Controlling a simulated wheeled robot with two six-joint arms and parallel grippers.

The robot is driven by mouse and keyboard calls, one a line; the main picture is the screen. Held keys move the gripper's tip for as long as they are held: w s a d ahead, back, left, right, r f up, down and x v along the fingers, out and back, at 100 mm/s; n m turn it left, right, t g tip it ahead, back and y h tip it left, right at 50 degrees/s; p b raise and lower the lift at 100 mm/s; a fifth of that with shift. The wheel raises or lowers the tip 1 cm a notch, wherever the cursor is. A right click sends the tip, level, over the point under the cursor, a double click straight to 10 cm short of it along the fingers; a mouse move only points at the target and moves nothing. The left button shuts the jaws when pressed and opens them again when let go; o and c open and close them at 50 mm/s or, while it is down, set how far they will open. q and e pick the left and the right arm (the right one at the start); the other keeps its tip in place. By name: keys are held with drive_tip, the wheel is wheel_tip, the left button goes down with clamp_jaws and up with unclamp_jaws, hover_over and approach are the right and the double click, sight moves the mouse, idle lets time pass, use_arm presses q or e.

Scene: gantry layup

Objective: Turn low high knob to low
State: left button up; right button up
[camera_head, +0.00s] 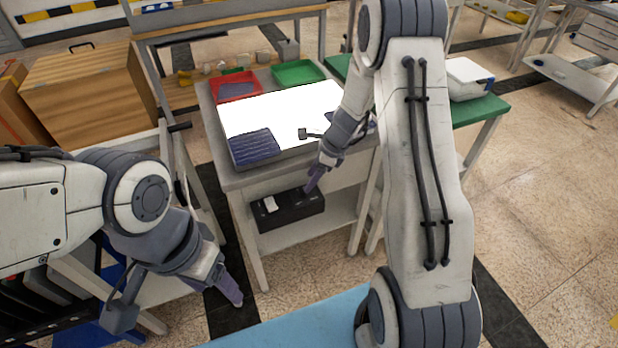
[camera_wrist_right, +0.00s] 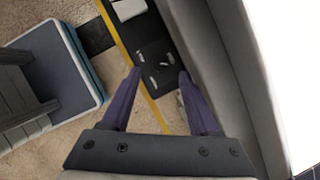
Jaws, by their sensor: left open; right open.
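A black box (camera_head: 298,213) with a white patch on top sits on the lower shelf of the grey bench. In the right wrist view, the black box (camera_wrist_right: 170,42) shows several small pale marks on its face. I cannot tell which of them is the low high knob. My right gripper (camera_head: 312,182) is open and empty, pointing down at the front of the bench, above the box. In the right wrist view, its purple fingers (camera_wrist_right: 160,73) are spread, with the box beyond their tips and apart from them. My left gripper (camera_head: 236,298) is empty at the lower left, away from the box.
The bench top holds a bright white panel (camera_head: 270,109), a dark blue tray (camera_head: 254,147), a red tray (camera_head: 236,88) and a green tray (camera_head: 297,72). The bench edge overhangs the shelf (camera_head: 337,213). A light blue surface (camera_head: 290,325) lies in front.

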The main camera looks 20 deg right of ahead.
use_arm(q)
drive_tip(key=r+p, duration=0.1)
drive_tip(key=r, duration=0.2)
drive_tip(key=shift+s+d+p, duration=0.15)
drive_tip(key=shift+d+p, duration=0.05)
drive_tip(key=shift+p, duration=0.2)
use_arm(e)
drive_tip(key=v, duration=0.3)
use_arm(q)
drive_tip(key=shift+f, duration=0.1)
